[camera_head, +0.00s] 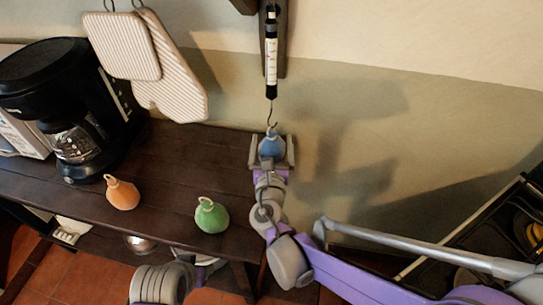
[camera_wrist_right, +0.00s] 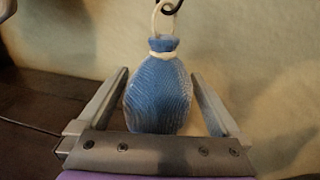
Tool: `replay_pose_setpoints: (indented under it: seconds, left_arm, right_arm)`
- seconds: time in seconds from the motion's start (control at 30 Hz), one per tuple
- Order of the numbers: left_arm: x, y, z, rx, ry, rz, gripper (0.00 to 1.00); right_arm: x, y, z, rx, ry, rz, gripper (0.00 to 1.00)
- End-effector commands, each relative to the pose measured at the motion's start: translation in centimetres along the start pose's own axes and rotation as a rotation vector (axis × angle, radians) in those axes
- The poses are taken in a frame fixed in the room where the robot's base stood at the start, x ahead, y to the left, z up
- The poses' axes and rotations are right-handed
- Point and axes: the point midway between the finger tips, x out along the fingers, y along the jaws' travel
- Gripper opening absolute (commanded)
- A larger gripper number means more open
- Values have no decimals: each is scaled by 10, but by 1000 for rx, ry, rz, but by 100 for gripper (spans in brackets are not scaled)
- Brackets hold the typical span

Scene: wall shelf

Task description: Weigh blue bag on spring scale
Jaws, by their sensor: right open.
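The blue bag (camera_head: 272,146) is upright just below the hook of the spring scale (camera_head: 271,60). In the right wrist view the loop of the blue bag (camera_wrist_right: 158,92) is at the dark hook (camera_wrist_right: 172,5) and looks hung on it. My right gripper (camera_head: 271,152) is open, with one finger on each side of the bag. In the wrist view gaps show between the bag and both fingers. My left gripper is not in view.
An orange bag (camera_head: 122,193) and a green bag (camera_head: 211,216) stand on the dark wooden table (camera_head: 165,165). A black coffee maker (camera_head: 62,85) is at the left. Striped boards (camera_head: 170,90) hang on the wall. A dark rack (camera_head: 480,225) is at the right.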

Motion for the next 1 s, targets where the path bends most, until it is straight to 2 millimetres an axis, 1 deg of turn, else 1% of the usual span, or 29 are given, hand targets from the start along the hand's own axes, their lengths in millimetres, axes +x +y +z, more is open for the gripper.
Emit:
replay_pose_setpoints:
  seconds: [0.03,0.1,0.2,0.47,0.5,0.57,0.7,0.97,1.0]
  left_arm:
    - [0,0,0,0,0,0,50]
    - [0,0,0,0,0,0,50]
    - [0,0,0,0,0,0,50]
    - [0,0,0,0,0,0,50]
    - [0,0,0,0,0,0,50]
    - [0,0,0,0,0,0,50]
    - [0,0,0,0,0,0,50]
    - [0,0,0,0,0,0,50]
    - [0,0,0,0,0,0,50]
  right_arm:
    - [6,0,0,-1,0,0,100]
    - [12,0,0,-1,0,0,100]
    - [16,0,0,-1,0,0,100]
    - [18,0,0,0,0,0,100]
    - [18,0,0,0,0,0,98]
    - [18,0,0,0,0,0,87]
    - [18,0,0,0,0,0,62]
    - [18,0,0,0,0,0,15]
    - [18,0,0,0,0,0,8]
